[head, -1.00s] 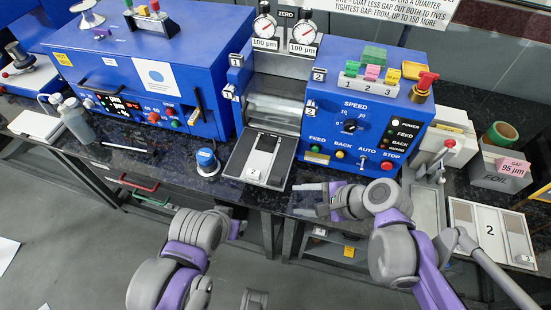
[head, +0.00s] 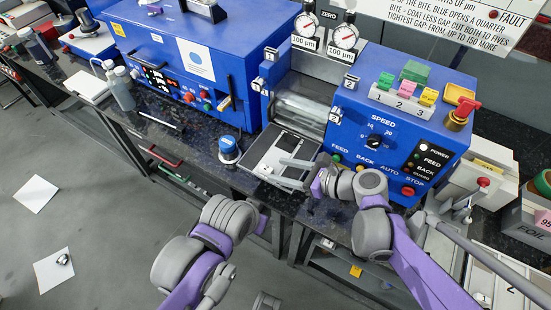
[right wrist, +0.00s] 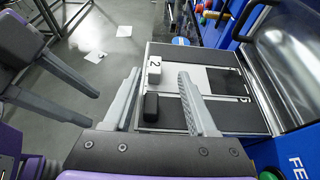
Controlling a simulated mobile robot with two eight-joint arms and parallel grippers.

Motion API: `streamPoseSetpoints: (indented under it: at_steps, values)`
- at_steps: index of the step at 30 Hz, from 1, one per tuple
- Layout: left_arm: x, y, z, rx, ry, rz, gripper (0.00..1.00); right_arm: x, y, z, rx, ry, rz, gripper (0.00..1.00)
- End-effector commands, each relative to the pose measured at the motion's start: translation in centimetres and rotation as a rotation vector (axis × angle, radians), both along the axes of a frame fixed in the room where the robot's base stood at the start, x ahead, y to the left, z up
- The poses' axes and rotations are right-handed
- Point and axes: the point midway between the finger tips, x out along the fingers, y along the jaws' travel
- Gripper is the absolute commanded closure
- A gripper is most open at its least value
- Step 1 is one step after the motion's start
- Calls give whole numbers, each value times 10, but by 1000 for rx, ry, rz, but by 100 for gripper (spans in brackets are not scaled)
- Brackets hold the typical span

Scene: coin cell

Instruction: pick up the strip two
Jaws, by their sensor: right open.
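The feed tray (head: 252,163) in front of the blue roller machine also shows in the right wrist view (right wrist: 140,127). In that view a dark strip (right wrist: 172,113) lies across it beside a paler plate (right wrist: 186,77). A white tab marked 2 (right wrist: 154,70) and a black block (right wrist: 151,107) are at its near end. I cannot tell for sure which piece is strip two. My right gripper (head: 284,171) is open and empty above the tray, its fingers either side of the black block in the wrist view. My left gripper (right wrist: 93,109) is open and empty, away from the tray.
A blue-capped knob (head: 229,150) stands left of the tray. A larger blue machine (head: 205,60) fills the back left. The floor in front is open, with papers.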

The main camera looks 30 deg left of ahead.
Motion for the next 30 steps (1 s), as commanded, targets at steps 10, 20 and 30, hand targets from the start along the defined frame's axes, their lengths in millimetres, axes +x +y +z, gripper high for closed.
streamPoseSetpoints:
  at_steps: [10, 20, 30]
  values:
    - [1, 0, 5, 0, -2, 0, 50, -4, 44, -15, -1, -1, 2, 43]
    - [1, 0, 5, 0, -2, 0, 50, -3, 48, -17, -1, -1, -1, 46]
    - [1, 0, 5, 0, -2, 0, 50, -3, 48, -17, -1, -1, -1, 100]
